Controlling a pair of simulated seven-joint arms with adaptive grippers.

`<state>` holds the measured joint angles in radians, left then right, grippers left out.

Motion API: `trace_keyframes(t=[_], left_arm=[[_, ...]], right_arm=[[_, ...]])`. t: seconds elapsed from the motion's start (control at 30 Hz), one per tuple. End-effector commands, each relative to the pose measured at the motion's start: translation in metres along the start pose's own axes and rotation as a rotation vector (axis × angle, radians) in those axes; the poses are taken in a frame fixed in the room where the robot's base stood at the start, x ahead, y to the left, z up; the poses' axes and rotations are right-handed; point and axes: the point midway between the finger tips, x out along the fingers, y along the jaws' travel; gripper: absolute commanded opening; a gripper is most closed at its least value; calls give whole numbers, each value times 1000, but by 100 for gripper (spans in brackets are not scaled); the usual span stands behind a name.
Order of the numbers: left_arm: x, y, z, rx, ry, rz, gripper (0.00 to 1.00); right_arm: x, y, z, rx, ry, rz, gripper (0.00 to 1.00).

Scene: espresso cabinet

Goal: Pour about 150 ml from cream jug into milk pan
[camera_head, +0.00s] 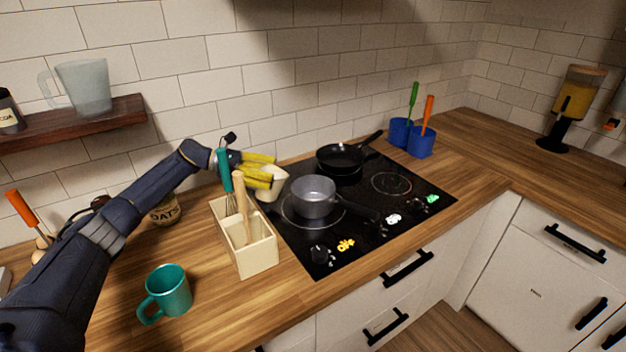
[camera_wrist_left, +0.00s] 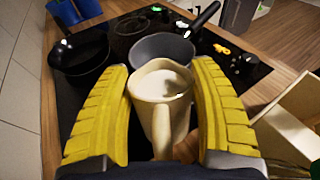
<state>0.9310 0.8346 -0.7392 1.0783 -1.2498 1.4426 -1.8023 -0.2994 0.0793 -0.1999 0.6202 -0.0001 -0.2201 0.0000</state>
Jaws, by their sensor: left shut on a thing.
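The cream jug (camera_head: 273,182) is a pale cream vessel with white liquid visible inside it in the left wrist view (camera_wrist_left: 160,84). My left gripper (camera_head: 262,172) has its yellow fingers shut on the jug, one on each side in the left wrist view (camera_wrist_left: 163,110). The jug is held beside the milk pan (camera_head: 315,195), a grey pan with a dark handle on the front left burner. The pan also shows just beyond the jug in the left wrist view (camera_wrist_left: 162,46); the jug hides part of it. No stream of liquid is visible. My right gripper is out of view.
A wooden utensil box (camera_head: 250,254) with a whisk and spoon stands close to my left gripper. A black frying pan (camera_head: 343,157) sits on the rear of the hob (camera_head: 401,170). A teal mug (camera_head: 168,288) and oats jar (camera_head: 166,211) are at left. The right counter is mostly clear.

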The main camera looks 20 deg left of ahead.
Motion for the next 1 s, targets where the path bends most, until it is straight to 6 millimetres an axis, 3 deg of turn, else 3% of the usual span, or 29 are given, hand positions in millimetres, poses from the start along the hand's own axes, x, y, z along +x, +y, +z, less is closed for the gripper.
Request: trace_keyframes(t=[1.0], left_arm=[[17,0,13,4,111,-8,15]], right_arm=[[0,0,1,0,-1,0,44]])
